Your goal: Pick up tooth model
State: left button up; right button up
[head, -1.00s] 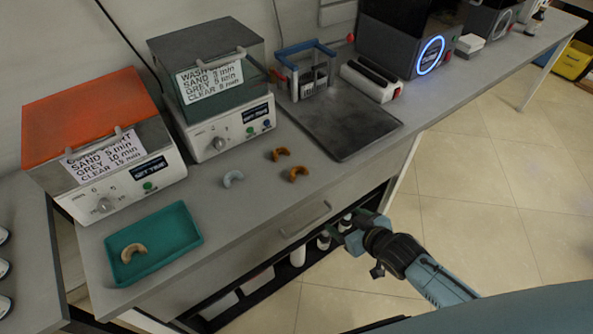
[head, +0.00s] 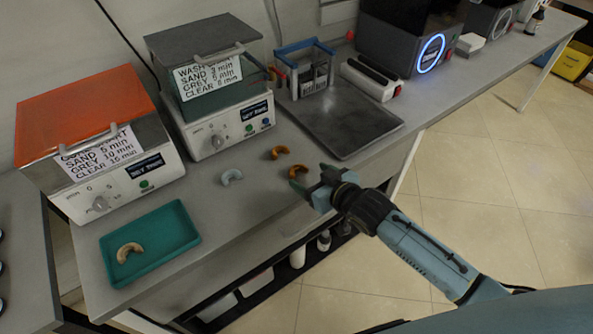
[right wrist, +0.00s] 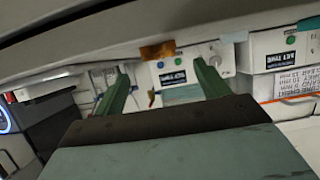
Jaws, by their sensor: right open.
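Two orange-brown tooth models lie on the grey bench: one (head: 280,152) farther back, and a nearer one (head: 298,171) close to my right gripper's fingertips. A pale grey tooth model (head: 231,177) lies to their left. A beige tooth model (head: 128,252) lies in the teal tray (head: 165,238). My right gripper (head: 309,183) is open at the bench's front edge, just in front of the nearer orange model. In the right wrist view its two green fingers (right wrist: 162,88) are apart with nothing between them. An orange-brown patch (right wrist: 157,50) shows beyond them. My left gripper is not in view.
Two machines, one with an orange lid (head: 85,112) and one with a grey lid (head: 203,40), stand behind the models. A dark metal tray (head: 345,120) and a blue-framed basket (head: 305,68) are to the right. Bare bench lies between the models and the teal tray.

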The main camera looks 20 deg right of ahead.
aim_at(296, 169)
jog(key=x, duration=0.2)
jog(key=b+x, duration=0.1)
jog(key=x, duration=0.1)
jog(key=shift+s+f, duration=0.2)
jog(key=shift+f, duration=0.1)
jog(key=shift+w+f, duration=0.15)
jog(key=shift+w, duration=0.15)
jog(key=shift+w+a, duration=0.1)
jog(key=shift+w, duration=0.05)
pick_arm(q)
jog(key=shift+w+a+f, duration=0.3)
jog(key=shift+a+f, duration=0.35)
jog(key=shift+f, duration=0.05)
pick_arm(e)
jog(key=c, duration=1)
